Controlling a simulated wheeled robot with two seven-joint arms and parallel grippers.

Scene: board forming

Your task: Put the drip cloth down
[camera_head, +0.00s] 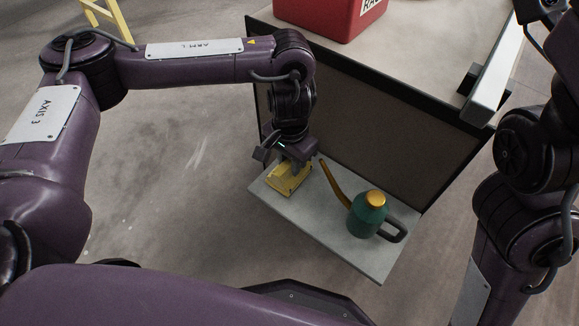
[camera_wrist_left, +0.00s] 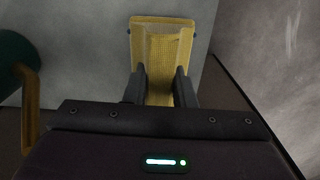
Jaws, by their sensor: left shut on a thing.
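The drip cloth (camera_head: 287,183) is yellow and lies at the left end of a low grey shelf, under my left gripper. In the left wrist view the cloth (camera_wrist_left: 163,38) shows as a yellow piece with a raised rim and a woven middle. My left gripper (camera_head: 293,165) points down at the cloth; its two dark fingers (camera_wrist_left: 160,85) are shut on it. The cloth appears to be at the shelf surface, but I cannot tell whether it fully rests on it. My right gripper is not clearly in view; only parts of the right arm show at the right edge.
A green oil can (camera_head: 367,214) with a brass cap and long spout stands on the low shelf (camera_head: 345,255), right of the cloth. Behind rises a bench (camera_head: 350,110) with a red container (camera_head: 325,12) and a metal bar (camera_head: 495,75) on top.

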